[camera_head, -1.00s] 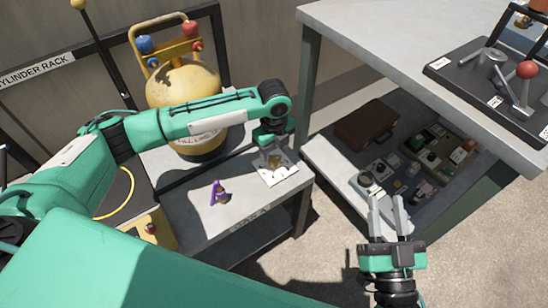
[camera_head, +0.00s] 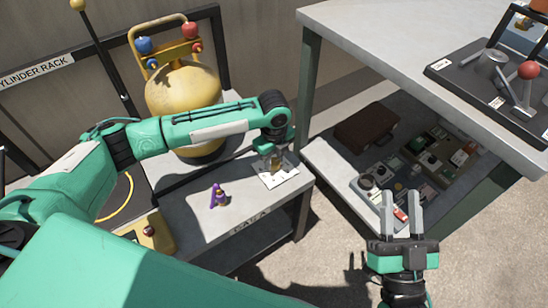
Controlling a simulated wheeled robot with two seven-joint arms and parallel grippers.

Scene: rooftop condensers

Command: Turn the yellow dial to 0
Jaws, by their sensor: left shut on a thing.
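The yellow dial (camera_head: 275,161) sits on a white plate (camera_head: 286,176) with dark marks, on the low grey bench. It is small and mostly hidden by my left gripper, so its pointing direction and the plate's figures cannot be read. My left gripper (camera_head: 274,158) comes down over the plate from above and is shut on the dial. My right gripper (camera_head: 402,203) is at the lower right, open and empty, with its two fingers pointing up the picture, away from the dial.
A purple object (camera_head: 218,195) lies on the low bench (camera_head: 200,230) left of the plate. A yellow cylinder (camera_head: 184,95) stands behind my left arm. A tall grey table (camera_head: 390,40) with a lever panel (camera_head: 495,85) is at right; its lower shelf holds a brown case (camera_head: 367,126) and small parts.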

